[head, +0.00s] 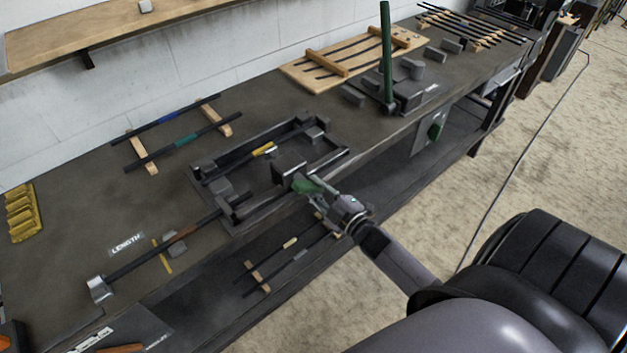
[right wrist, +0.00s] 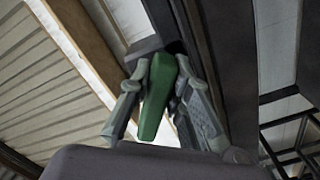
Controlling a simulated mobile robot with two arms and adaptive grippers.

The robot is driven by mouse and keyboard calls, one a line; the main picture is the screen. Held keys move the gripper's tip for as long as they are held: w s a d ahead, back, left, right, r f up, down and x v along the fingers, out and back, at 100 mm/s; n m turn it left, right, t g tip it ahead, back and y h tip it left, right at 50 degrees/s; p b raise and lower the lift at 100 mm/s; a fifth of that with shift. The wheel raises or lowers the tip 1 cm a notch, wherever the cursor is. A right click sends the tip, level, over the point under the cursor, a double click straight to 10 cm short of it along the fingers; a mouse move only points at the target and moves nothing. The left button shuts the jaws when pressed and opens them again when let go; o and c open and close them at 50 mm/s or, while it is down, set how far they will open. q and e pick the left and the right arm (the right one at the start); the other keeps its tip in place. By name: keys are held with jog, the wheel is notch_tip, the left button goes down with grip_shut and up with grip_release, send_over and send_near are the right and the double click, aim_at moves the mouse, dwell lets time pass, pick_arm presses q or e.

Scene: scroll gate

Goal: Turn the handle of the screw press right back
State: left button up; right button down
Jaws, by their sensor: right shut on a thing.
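The screw press (head: 214,158) is a dark metal frame lying on the workbench, with blocks inside it. Its green handle (head: 303,185) is at the front right side of the frame, over the bench edge. My right gripper (head: 318,188) is shut on this handle and partly hides it. In the right wrist view the green handle (right wrist: 157,98) stands between the two fingers of my right gripper (right wrist: 158,85), with a finger on each side. A dark rod runs from the frame's left end towards the LENGTH label. My left gripper does not show.
The workbench (head: 80,230) carries rods on wooden rests at the back left and a wooden rack (head: 300,75) at the back. A tall green lever (head: 386,50) stands to the right. A lower shelf (head: 215,305) holds more rods. The floor in front (head: 320,290) is clear.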

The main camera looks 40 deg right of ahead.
aim_at(308, 187)
jog(key=n, duration=0.3)
jog(key=shift+d+r+n+b, duration=0.2)
jog(key=shift+n+b, duration=0.1)
jog(key=shift+n, duration=0.1)
jog(key=n, duration=0.2)
jog(key=shift+r+n+b, duration=0.25)
jog(key=shift+n+b, duration=0.05)
jog(key=shift+b, duration=0.05)
jog(key=n+b, duration=0.1)
jog(key=n, duration=0.2)
jog(key=r+n+b, duration=0.1)
jog(key=n, duration=0.2)
jog(key=shift+a+r, duration=0.1)
jog(key=shift+r, duration=0.05)
jog(key=n, duration=0.2)
jog(key=n+b, duration=0.1)
jog(key=n, duration=0.1)
jog(key=a+r+n+b, duration=0.1)
jog(key=n, duration=0.1)
jog(key=shift+s+n, duration=0.1)
jog(key=shift+n, duration=0.3)
jog(key=n, duration=0.1)
jog(key=n+b, duration=0.1)
jog(key=n, duration=0.1)
jog(key=a+n, duration=0.1)
jog(key=n, duration=0.1)
jog(key=shift+r, duration=0.25)
jog(key=shift+a+n, duration=0.1)
jog(key=shift+n, duration=0.2)
